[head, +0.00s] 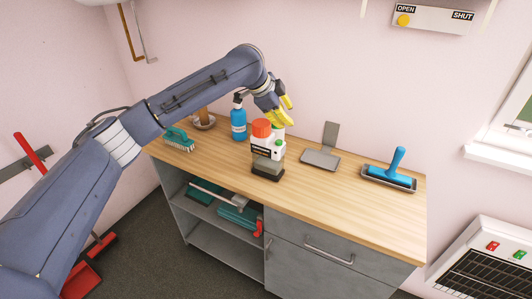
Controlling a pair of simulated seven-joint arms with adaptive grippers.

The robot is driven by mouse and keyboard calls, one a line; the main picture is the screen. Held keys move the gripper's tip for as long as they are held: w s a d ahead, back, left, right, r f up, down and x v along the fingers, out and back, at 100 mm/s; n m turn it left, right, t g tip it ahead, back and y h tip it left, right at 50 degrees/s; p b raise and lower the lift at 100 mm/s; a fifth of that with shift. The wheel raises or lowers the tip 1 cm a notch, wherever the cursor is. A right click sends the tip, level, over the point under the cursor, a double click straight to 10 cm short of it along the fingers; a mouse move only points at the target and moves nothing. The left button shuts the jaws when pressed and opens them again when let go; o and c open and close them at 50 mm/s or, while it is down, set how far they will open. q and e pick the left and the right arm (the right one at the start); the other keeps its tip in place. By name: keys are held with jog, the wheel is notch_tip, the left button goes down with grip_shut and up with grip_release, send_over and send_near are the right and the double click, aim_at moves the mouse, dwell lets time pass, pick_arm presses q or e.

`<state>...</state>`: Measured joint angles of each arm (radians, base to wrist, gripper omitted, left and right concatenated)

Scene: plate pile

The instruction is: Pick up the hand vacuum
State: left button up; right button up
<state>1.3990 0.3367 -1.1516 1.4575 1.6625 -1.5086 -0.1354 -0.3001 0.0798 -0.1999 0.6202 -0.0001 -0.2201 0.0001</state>
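An upright appliance (267,165) with a grey middle and a black foot stands near the front edge of the wooden worktop; I take it for the hand vacuum. A white bottle-like shape with an orange top (261,128) rises directly above it; I cannot tell whether the two are one object. My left gripper (283,108) reaches in from the left, just above and behind the orange top. Its yellow fingers look apart with nothing between them. I cannot tell whether they touch anything. My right gripper is not in view.
On the worktop (335,195) are a teal brush (179,139), a blue spray bottle (238,122), a grey dustpan (320,159) and a blue-handled tool in a tray (390,177). Free wood lies right of the appliance.

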pick_arm(q)
jog(key=o, duration=0.9)
jog(key=shift+o, duration=0.2)
jog(key=s+d+f+n+t+h, duration=0.1)
jog(key=s+d+f+h, duration=0.1)
jog(key=s+d+f, duration=0.25)
jog(key=n+t+y, duration=0.3)
jog(key=n+t, duration=0.8)
jog(key=n, duration=0.4)
send_near(259, 130)
jog(key=x, duration=1.2)
jog(key=shift+w, duration=0.35)
